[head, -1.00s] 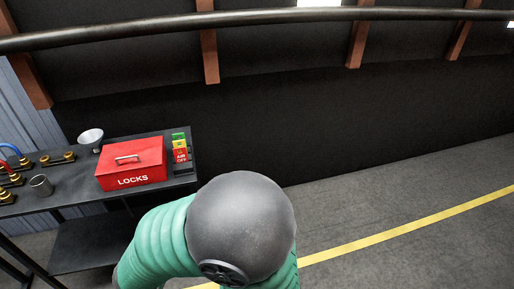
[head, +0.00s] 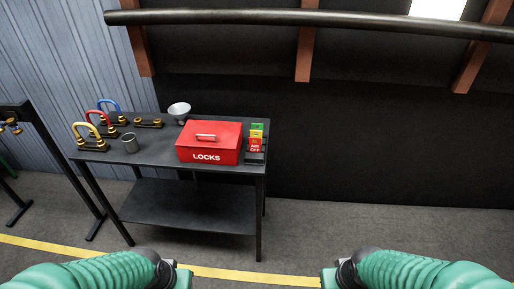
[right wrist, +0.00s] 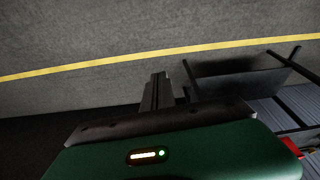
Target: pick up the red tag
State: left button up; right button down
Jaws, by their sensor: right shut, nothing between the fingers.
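The red tag (head: 256,146), with white lettering, stands in a small dark holder (head: 255,158) at the right end of the dark table. Yellow and green tags show behind it. My left gripper (head: 183,279) is at the bottom edge of the head view, its fingers not clearly seen. My right gripper (head: 328,279) is at the bottom, right of the middle. In the right wrist view its fingers (right wrist: 157,92) are together and empty. Both grippers are well in front of the table, apart from the tag.
A red LOCKS box (head: 209,143) stands just left of the tag holder on the table (head: 160,155). The floor right of the table is clear.

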aim_at(253, 147)
jog(key=i+l+u, duration=0.25)
jog(key=i+l, duration=0.2)
jog(key=i+l+u, duration=0.15)
jog(key=l, duration=0.25)
jog(key=i+l+u, duration=0.25)
jog(key=i+l, duration=0.2)
jog(key=l, duration=0.2)
jog(key=i+l+u, duration=0.15)
jog(key=l, duration=0.2)
jog(key=i+l+u, duration=0.15)
jog(key=l, duration=0.2)
jog(key=i+l+u, duration=0.1)
jog(key=l, duration=0.3)
